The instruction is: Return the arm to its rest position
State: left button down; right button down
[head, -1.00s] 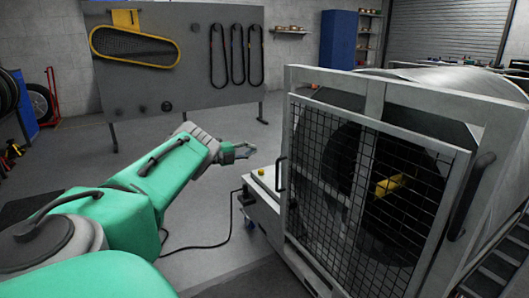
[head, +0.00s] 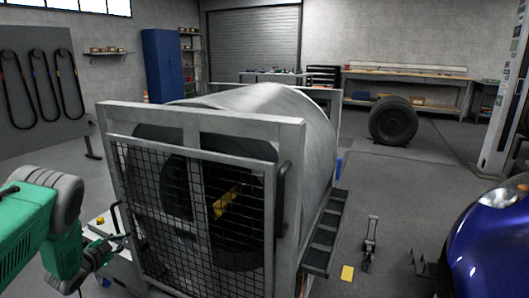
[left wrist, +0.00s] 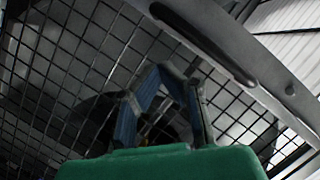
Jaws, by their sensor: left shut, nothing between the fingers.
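My left arm (head: 40,225) is green and comes in from the left in the head view. Its left gripper (head: 118,243) is shut and empty, close to the left front edge of the dynamometer's mesh guard (head: 150,205). I cannot tell whether it touches the guard. In the left wrist view, the left gripper (left wrist: 165,78) shows in front of the dark wire mesh (left wrist: 70,60), with nothing between its fingers. My right gripper is in neither view.
The dynamometer (head: 275,110) with its grey frame and dark handle (head: 282,185) fills the middle. A low white cabinet (head: 102,225) stands beside the gripper. A blue car (head: 495,245) is at lower right. A tyre (head: 393,121) stands at the back.

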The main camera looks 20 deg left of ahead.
pick_arm(q)
jog(key=s+d+f+n+g+p, duration=0.1)
jog(key=s+d+f+n+g, duration=0.15)
jog(key=s+d, duration=0.45)
jog(key=s+d+f+n+g+h+p, duration=0.1)
jog(key=s+d+f+g+p, duration=0.15)
jog(key=d, duration=0.85)
jog(key=s+d+f+n+g+p, duration=0.1)
jog(key=s+d+f+n+g, duration=0.15)
jog(key=s+d, duration=0.45)
jog(key=s+d+r+g+p, duration=0.1)
jog(key=s+d+r+g, duration=0.2)
jog(key=s+d, duration=0.4)
jog(key=s+d+r+g+h+p, duration=0.1)
jog(key=s+d+r+g, duration=0.2)
jog(key=s+d, duration=0.4)
jog(key=s+g, duration=0.1)
jog(key=s, duration=0.5)
jog(key=shift+s+d+n, duration=0.2)
jog(key=shift+s+n, duration=0.2)
jog(key=shift+r, duration=0.1)
